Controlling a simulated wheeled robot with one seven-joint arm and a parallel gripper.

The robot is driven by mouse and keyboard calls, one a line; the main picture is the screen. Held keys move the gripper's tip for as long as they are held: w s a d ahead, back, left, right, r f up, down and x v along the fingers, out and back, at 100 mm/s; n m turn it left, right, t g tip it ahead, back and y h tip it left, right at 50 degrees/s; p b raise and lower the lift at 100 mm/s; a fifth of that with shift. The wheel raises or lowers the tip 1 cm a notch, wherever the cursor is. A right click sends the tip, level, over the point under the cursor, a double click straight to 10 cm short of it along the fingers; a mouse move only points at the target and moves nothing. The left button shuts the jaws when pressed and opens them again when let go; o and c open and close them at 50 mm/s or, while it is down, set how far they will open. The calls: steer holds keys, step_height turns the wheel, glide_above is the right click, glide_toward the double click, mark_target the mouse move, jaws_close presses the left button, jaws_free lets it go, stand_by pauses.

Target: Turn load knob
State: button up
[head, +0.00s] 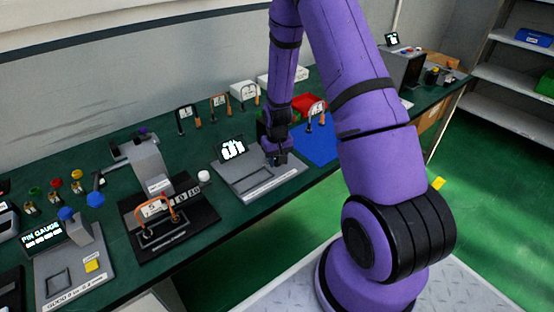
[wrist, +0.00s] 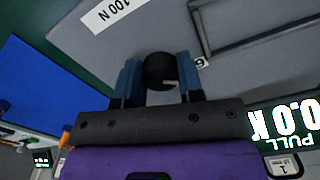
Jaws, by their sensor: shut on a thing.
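The load knob (wrist: 158,71) is a round black knob with a pale mark. It stands on a grey device base (wrist: 100,50), which also shows in the head view (head: 250,189). My gripper (wrist: 160,80) has its two blue fingers on either side of the knob, shut on it. In the head view my gripper (head: 277,157) is low over the right part of the base, and the knob cannot be made out there. A lit display (wrist: 285,122) reads about 0.0 N with the word PULL; it also shows in the head view (head: 232,148).
A grey frame (wrist: 260,35) lies beside the knob. A blue mat (head: 320,143) and a red bin (head: 307,102) are to the right. A black fixture with an orange-handled piece (head: 159,212) stands to the left. Several shackle-like pieces stand along the back.

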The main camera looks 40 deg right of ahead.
steer(key=shift+n, duration=0.4)
steer(key=o, duration=0.7)
steer(key=shift+c, duration=0.2)
